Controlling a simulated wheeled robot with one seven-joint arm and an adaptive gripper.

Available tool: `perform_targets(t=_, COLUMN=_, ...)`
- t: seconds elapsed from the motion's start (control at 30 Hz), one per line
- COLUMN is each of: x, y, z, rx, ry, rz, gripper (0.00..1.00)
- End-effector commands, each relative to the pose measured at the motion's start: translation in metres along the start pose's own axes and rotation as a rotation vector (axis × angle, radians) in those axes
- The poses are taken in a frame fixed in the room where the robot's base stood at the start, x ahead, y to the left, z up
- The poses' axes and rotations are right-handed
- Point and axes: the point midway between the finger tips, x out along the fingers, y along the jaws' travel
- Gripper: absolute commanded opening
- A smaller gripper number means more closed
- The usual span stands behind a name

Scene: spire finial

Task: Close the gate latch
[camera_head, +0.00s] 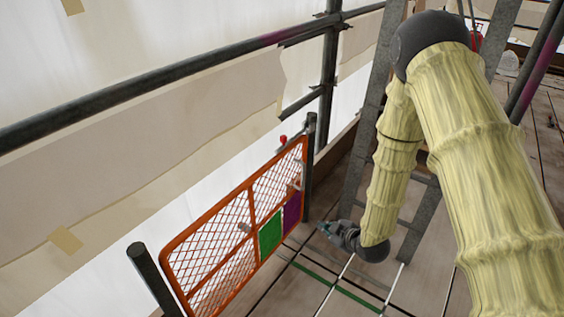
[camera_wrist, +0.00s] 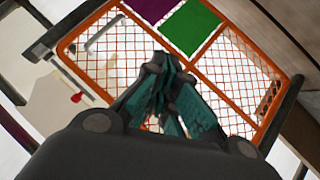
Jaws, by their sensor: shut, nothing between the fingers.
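The orange mesh gate (camera_head: 215,235) stands between two dark posts, with a green panel (camera_head: 270,234) and a purple panel (camera_head: 292,211). A small red knob (camera_head: 283,138), which looks like part of the latch, is at the gate's upper right corner by the right post (camera_head: 310,165). The red knob also shows at the left of the wrist view (camera_wrist: 76,97). My gripper (camera_head: 323,227) is shut and empty, low and to the right of the gate. Its fingers (camera_wrist: 157,70) overlap the mesh in the wrist view; contact is unclear.
A dark scaffold rail (camera_head: 150,90) runs above and behind the gate, before pale sheeting. A grey ladder-like frame (camera_head: 362,135) stands behind my arm. The plank floor (camera_head: 335,275) right of the gate has green and white lines and looks clear.

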Motion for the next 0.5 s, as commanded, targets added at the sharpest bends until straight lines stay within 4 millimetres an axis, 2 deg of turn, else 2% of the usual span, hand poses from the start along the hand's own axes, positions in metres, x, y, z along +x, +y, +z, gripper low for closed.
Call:
perform_targets(t=0.03, x=0.019, y=0.009, z=-0.004, rx=-0.069, ry=0.052, rz=0.023, gripper=0.0)
perform_targets(t=0.2, x=0.049, y=0.047, z=-0.045, rx=-0.309, ry=0.214, rz=0.099, gripper=0.0)
perform_targets(t=0.4, x=0.07, y=0.085, z=-0.096, rx=-0.595, ry=0.389, rz=0.204, gripper=0.0)
perform_targets(t=0.5, x=0.073, y=0.1, z=-0.121, rx=-0.731, ry=0.467, rz=0.261, gripper=0.0)
